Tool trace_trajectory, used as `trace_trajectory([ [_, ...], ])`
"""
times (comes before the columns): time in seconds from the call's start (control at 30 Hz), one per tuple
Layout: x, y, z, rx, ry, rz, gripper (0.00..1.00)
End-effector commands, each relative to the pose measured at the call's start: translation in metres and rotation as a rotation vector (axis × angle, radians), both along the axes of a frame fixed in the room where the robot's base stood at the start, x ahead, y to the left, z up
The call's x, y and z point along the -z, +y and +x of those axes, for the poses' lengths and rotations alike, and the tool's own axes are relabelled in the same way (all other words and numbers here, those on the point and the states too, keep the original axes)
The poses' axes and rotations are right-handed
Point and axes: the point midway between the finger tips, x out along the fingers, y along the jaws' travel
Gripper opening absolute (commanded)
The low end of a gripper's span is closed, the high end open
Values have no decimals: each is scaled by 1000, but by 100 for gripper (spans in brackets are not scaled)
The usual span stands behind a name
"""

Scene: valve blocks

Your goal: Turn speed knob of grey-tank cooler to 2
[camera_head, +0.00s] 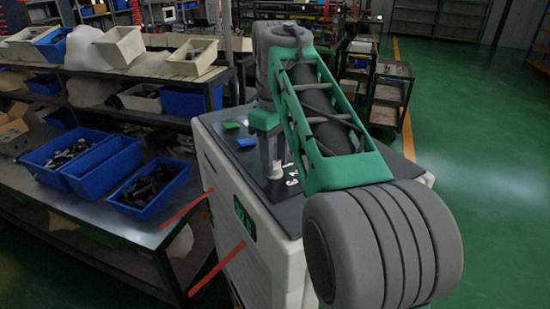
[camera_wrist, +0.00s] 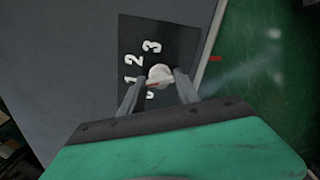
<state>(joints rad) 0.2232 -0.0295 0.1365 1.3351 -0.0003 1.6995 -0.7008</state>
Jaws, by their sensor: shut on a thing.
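The cooler (camera_head: 205,150) is a pale cabinet with a dark grey top. In the wrist view, a white round knob (camera_wrist: 160,72) sits on a dark dial plate (camera_wrist: 180,38) with white numerals 1, 2 and 3 and a partly hidden numeral below. A short red mark on the knob's near side lies low, on the side of the 1 and the hidden numeral; I cannot tell exactly which it points at. My gripper (camera_wrist: 157,84) is shut on the knob, one finger on each side.
Green (camera_head: 230,125) and blue (camera_head: 247,142) buttons sit on the top, left of my gripper. A bench with blue bins (camera_head: 104,160) stands close on the left. The green floor (camera_head: 480,150) on the right is clear.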

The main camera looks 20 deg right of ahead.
Motion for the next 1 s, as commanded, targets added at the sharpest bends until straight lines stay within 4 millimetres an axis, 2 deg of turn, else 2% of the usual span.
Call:
trace_trajectory([
  [0.27, 0, 0, 0, 1, 1, 0, 0],
  [0.3, 0, 0, 0, 1, 1, 0, 41],
  [0.53, 0, 0, 0, 2, 0, 0, 59],
  [0.83, -4, 0, 0, 2, -1, 0, 60],
  [0.93, -17, 0, 1, 2, -3, -1, 60],
  [1.0, -33, -1, 1, 2, -4, -1, 60],
])
